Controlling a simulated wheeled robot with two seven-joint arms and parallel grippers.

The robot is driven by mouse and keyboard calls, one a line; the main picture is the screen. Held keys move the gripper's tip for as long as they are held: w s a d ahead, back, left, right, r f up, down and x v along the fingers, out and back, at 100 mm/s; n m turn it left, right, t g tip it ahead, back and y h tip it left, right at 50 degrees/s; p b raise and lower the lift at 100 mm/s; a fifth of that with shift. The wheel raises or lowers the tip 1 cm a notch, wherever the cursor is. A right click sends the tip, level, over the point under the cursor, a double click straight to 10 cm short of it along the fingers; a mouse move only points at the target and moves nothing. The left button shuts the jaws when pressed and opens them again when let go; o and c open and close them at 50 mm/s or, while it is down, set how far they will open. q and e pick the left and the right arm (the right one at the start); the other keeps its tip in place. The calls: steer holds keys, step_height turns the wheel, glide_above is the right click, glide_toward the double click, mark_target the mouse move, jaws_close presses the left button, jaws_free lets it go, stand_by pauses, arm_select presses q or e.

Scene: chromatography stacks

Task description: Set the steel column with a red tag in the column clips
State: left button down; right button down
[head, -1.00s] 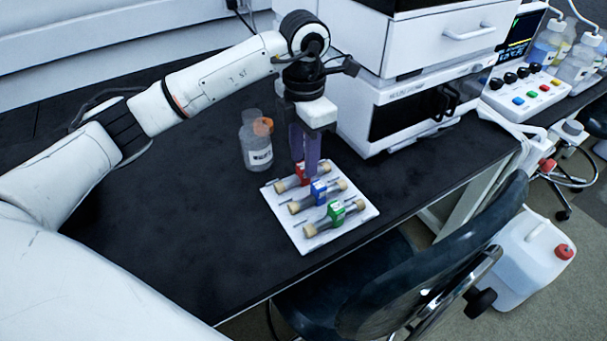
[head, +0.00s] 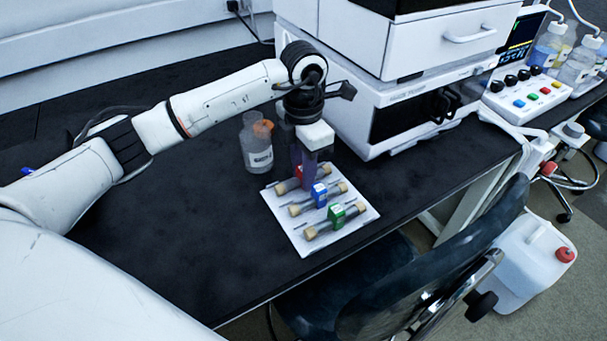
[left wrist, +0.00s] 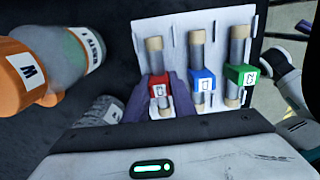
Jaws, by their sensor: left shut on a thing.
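The steel column with a red tag (head: 288,186) lies on a white tray (head: 304,244), the farthest of three columns in the head view. In the left wrist view it is the leftmost column, with its red tag (left wrist: 159,82) between my fingers. My left gripper (head: 302,180) points down and is shut on the red-tagged column, which still lies at the tray. Its fingers hide part of the tag in the head view. The column clips cannot be made out in these frames. My right gripper is not in view.
A blue-tagged column (head: 320,195) and a green-tagged column (head: 337,215) lie close beside it. An orange-capped bottle (head: 257,150) stands behind the tray. A white instrument stack (head: 400,100) stands behind right. The black bench (head: 180,235) is clear to the left.

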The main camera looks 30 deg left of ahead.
arm_select(q)
step_height(320, 180, up, 10)
steer(key=m, duration=0.1)
steer(key=s+m, duration=0.1)
steer(key=m, duration=0.1)
steer(key=shift+d+r+p, duration=0.1)
steer(key=shift+d+p, duration=0.2)
steer(key=s+d+m+p, duration=0.1)
steer(key=s+m, duration=0.5)
steer(key=m, duration=0.7)
steer(key=s+d+f+m+p, duration=0.1)
steer(key=s+m, duration=0.5)
steer(key=m, duration=0.7)
steer(key=shift+s+d+m, duration=0.15)
steer(key=shift+d+m, duration=0.25)
steer(key=shift+d, duration=0.5)
